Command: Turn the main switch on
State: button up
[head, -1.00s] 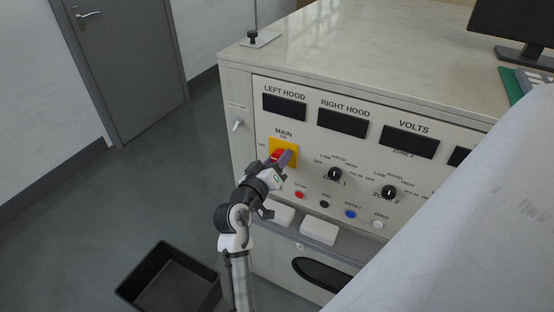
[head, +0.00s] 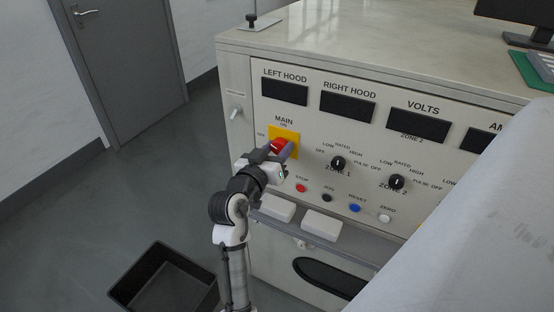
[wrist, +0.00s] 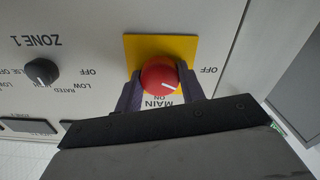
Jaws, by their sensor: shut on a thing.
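The main switch is a red round knob (head: 279,145) on a yellow plate (head: 291,136), at the left of the control panel under the label MAIN. My gripper (head: 278,152) is at the knob, with one dark finger on each side. In the wrist view my gripper (wrist: 161,92) is shut on the knob. The fingers partly hide the knob's sides.
The zone 1 knob (head: 338,163) and zone 2 knob (head: 397,182) are to the right. A red stop button (head: 301,188) and a blue reset button (head: 355,208) lie below. A black bin (head: 165,280) stands on the floor at left. A pale surface covers the lower right.

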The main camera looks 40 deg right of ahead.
jog(key=m+b, duration=0.3)
jog(key=b, duration=0.1)
jog(key=shift+f+m, duration=0.3)
jog(key=shift+m, duration=0.1)
jog(key=m+b, duration=0.3)
jog(key=b, duration=0.1)
jog(key=shift+m, duration=0.3)
jog(key=m+b, duration=0.3)
jog(key=shift+r, duration=0.1)
jog(key=shift+r+m+b, duration=0.1)
jog(key=shift+m+b, duration=1.05)
jog(key=shift+m, duration=0.15)
jog(key=o, duration=1)
jog(key=shift+r, duration=0.1)
